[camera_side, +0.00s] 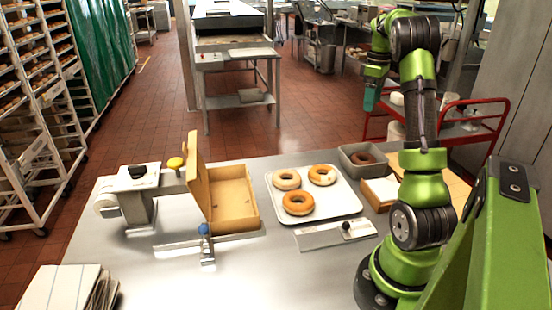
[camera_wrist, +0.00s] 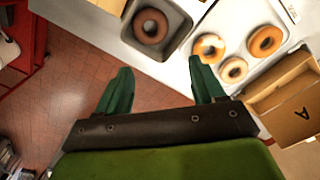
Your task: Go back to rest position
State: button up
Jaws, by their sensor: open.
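My gripper (camera_wrist: 161,85) is open and empty in the wrist view, its two green fingers apart with floor and the table edge behind them. In the side view my gripper (camera_side: 370,99) hangs high at the upper right, well above the table (camera_side: 130,262) and beyond its far edge. My arm stands nearly upright there. The gripper touches nothing.
A white tray (camera_side: 335,208) holds three glazed donuts. A grey bin (camera_side: 352,165) with a chocolate donut (camera_side: 362,158) stands behind it. An open cardboard box (camera_side: 233,203) is left of the tray. A red cart (camera_side: 480,133) stands behind my arm.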

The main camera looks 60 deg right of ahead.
jog(key=w+a+m+t, duration=0.2)
jog(key=w+a+m, duration=0.2)
jog(key=a, duration=0.8)
jog(key=w+a+m+t, duration=0.2)
jog(key=w+a+m, duration=0.15)
jog(key=a, duration=0.95)
jog(key=s+a+n+t+y, duration=0.1)
jog(key=s+a, duration=0.1)
jog(key=a, duration=0.7)
jog(key=s+a+r+n+t+y, duration=0.1)
jog(key=s+a+n+t, duration=0.1)
jog(key=a, duration=0.8)
jog(key=shift+s+a+r, duration=0.25)
jog(key=shift+s+r, duration=0.05)
jog(key=shift+s, duration=0.5)
